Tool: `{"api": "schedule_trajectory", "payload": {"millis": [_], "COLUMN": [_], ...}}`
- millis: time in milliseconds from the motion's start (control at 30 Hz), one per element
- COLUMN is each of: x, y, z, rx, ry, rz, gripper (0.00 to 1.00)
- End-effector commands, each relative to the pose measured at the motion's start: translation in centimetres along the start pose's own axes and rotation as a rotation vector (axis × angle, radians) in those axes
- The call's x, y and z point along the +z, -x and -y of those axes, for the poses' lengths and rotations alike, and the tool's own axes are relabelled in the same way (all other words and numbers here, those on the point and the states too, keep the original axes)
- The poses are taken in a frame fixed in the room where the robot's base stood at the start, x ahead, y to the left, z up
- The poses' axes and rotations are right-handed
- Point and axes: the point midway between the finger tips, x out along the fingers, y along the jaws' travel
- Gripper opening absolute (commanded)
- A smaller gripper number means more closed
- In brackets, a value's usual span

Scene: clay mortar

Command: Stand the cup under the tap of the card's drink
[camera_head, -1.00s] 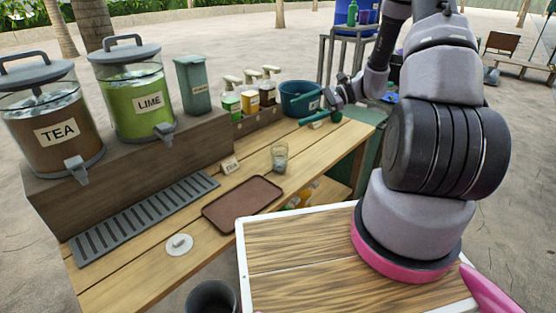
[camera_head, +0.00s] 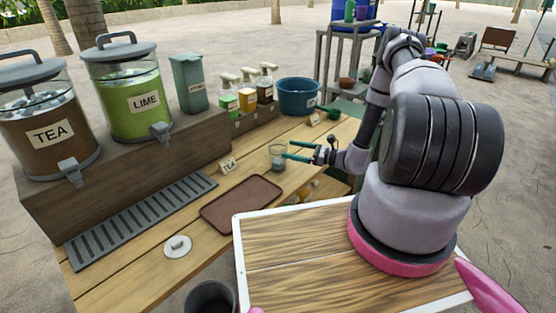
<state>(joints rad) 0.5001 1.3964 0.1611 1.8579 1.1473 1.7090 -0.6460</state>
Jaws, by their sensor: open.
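The cup (camera_head: 276,161), a small clear glass, stands upright on the wooden counter behind the brown tray. My gripper (camera_head: 289,150) is open, its two teal fingers pointing left at the cup's right side. The fingertips reach the cup's edge in the picture; I cannot tell whether they touch it or straddle it. A small card (camera_head: 228,165) reading TEA stands left of the cup. The TEA dispenser (camera_head: 48,135) is at far left with its grey tap (camera_head: 72,172). The LIME dispenser (camera_head: 145,102) is right of it with its tap (camera_head: 160,132).
A slotted drip grate (camera_head: 140,218) runs below both taps. The brown tray (camera_head: 241,203) and a white disc (camera_head: 177,246) lie on the counter. Pump bottles (camera_head: 247,95), a blue tub (camera_head: 299,96) and another card (camera_head: 315,118) stand behind the cup.

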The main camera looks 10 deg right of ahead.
Motion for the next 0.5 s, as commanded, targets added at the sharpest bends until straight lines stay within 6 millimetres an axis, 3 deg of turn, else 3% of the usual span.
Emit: {"api": "schedule_trajectory", "payload": {"millis": [500], "x": [0.5], "y": [-5.7], "z": [-0.4], "rx": [0.003], "ry": [0.0], "rz": [-0.001], "gripper": [1.0]}}
